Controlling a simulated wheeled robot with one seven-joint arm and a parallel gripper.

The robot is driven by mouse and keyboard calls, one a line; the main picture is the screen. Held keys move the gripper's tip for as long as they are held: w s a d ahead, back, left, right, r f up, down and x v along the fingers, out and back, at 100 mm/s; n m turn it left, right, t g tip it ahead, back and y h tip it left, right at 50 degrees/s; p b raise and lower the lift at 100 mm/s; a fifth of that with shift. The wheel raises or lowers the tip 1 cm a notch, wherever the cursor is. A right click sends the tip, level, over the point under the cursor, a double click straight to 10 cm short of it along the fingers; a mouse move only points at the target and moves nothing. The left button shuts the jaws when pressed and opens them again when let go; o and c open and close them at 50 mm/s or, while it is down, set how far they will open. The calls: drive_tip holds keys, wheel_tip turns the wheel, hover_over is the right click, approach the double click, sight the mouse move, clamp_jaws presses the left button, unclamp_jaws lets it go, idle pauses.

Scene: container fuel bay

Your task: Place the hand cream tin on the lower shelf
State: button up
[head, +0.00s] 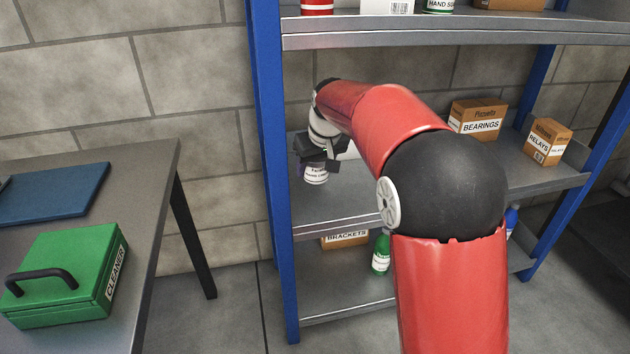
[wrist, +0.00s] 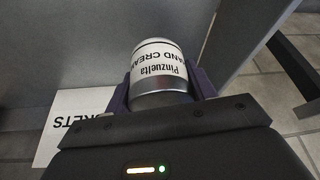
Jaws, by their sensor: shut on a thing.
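The hand cream tin (head: 316,175) is a small silver tin with a white label, at the left end of the middle shelf level in the head view. In the wrist view the tin (wrist: 162,68) sits between my fingers, its label upside down. My gripper (head: 318,160) is shut on it; it also shows in the wrist view (wrist: 165,95). I cannot tell whether the tin touches the middle shelf (head: 340,205). The lower shelf (head: 345,290) lies below, with a brackets box (head: 345,239) and a green bottle (head: 381,253) on it. My arm hides much of the shelving.
A white box (wrist: 65,120) lies close beside my gripper. Bearings (head: 478,120) and relays (head: 547,142) boxes stand at the middle shelf's right. A blue post (head: 272,150) is just left of the gripper. A table (head: 155,190) with a green cleaners case (head: 65,275) stands left.

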sight(315, 192)
wheel_tip(315, 192, down, 4)
drive_tip(key=shift+f+b, duration=0.15)
drive_tip(key=shift+b, duration=0.4)
drive_tip(key=shift+w+f, duration=0.15)
drive_tip(key=shift+w, duration=0.05)
drive_tip(key=shift+f, duration=0.2)
drive_tip(key=o, duration=1.1)
